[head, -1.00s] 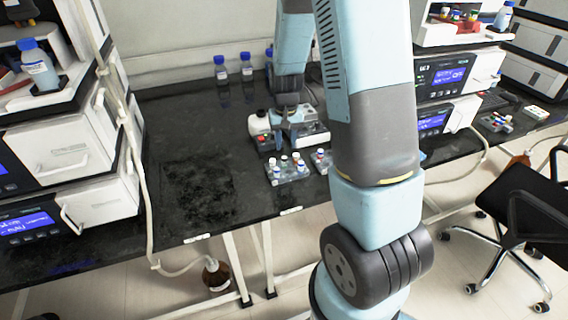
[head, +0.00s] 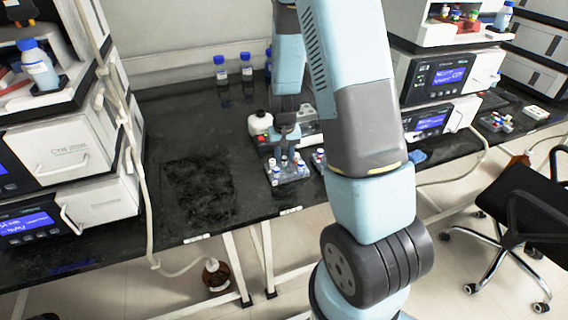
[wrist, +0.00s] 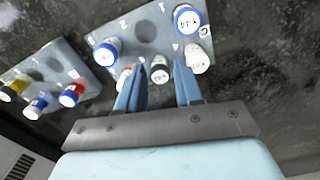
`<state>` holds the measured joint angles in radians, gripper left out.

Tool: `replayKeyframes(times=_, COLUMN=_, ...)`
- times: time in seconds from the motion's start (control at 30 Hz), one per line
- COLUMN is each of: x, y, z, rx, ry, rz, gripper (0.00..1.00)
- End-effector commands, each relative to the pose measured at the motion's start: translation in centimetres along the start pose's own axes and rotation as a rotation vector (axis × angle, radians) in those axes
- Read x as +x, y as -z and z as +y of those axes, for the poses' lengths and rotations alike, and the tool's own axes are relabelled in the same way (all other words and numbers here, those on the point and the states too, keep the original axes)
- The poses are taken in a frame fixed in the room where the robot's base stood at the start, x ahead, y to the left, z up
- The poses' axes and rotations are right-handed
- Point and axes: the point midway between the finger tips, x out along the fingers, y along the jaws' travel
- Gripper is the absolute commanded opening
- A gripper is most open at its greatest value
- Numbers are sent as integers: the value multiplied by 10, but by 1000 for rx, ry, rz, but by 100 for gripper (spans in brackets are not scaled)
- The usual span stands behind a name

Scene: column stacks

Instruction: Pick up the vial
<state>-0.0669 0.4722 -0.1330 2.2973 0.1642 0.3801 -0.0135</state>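My gripper (wrist: 159,64) is open in the wrist view, its two blue fingers pointing at a grey rack (wrist: 150,28) of vials. A blue-capped vial (wrist: 106,50) and an orange-marked vial (wrist: 124,74) are to the left. A white-capped vial (wrist: 198,60) and another blue-capped vial (wrist: 187,20) are to the right. In the head view my gripper (head: 287,152) is over the rack (head: 290,177) and hides part of it. Which vial the task means is not shown.
A second rack (wrist: 62,62) with yellow, blue and red caps stands close on the left in the wrist view. The black bench (head: 195,190) is clear on the left.

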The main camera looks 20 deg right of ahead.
Motion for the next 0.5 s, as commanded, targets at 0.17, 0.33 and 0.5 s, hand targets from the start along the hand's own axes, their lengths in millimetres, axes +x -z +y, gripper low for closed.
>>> replayKeyframes(times=0.17, x=0, y=0, z=0, rx=0, ry=0, rz=0, gripper=19)
replayKeyframes(times=0.33, x=0, y=0, z=0, rx=0, ry=0, rz=0, gripper=3)
replayKeyframes(times=0.5, x=0, y=0, z=0, rx=0, ry=0, rz=0, gripper=0)
